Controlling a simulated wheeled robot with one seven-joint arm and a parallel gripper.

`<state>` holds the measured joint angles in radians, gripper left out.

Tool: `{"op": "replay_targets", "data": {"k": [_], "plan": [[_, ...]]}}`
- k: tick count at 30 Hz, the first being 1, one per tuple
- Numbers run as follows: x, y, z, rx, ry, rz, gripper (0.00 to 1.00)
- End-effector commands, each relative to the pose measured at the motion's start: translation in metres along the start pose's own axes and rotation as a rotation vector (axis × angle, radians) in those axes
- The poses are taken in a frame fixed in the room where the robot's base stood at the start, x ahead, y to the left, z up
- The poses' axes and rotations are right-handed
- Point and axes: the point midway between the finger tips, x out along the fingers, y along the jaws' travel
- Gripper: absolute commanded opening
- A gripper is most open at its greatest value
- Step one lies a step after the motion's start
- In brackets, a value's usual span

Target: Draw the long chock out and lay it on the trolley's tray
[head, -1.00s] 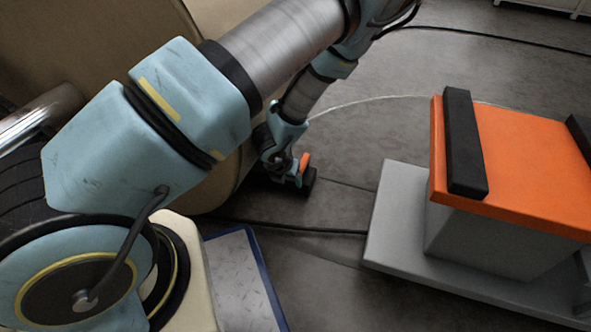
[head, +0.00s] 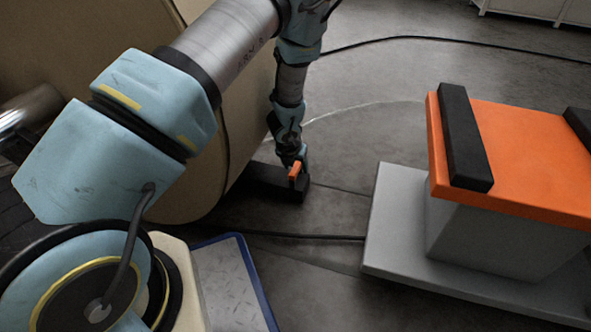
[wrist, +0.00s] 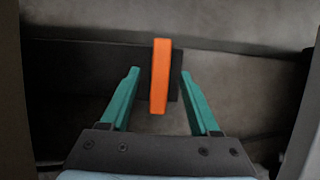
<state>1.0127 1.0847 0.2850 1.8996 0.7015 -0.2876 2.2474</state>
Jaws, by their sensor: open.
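The long chock (head: 262,181) is a dark bar on the floor at the foot of the big kraft roll. It carries an upright orange handle (head: 295,170) near its right end. In the wrist view the chock (wrist: 85,68) runs leftward from the orange handle (wrist: 160,85). My gripper (wrist: 159,73) is open, with one teal finger on each side of the handle and gaps visible on both sides. In the head view my gripper (head: 292,160) is right above the chock's end. The trolley's orange tray (head: 535,150) stands at the right, with black bars along its edges.
The kraft roll (head: 225,130) rises behind the chock, close to my arm. The trolley's grey base (head: 400,220) juts out below the tray. Open floor lies between chock and trolley, crossed by a dark cable (head: 310,236). A blue-edged metal plate (head: 225,285) lies nearer.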

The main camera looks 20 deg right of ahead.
Motion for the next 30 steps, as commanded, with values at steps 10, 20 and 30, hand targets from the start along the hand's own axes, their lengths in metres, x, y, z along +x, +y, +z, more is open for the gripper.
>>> {"op": "replay_targets", "data": {"k": [10,20,30], "plan": [[0.0020,0.0001,0.0000,0.000,0.000,0.000,0.61],[0.0020,0.0002,-0.0002,0.000,0.000,0.000,0.24],[0.0020,0.0002,-0.0002,0.000,0.000,0.000,0.00]]}}
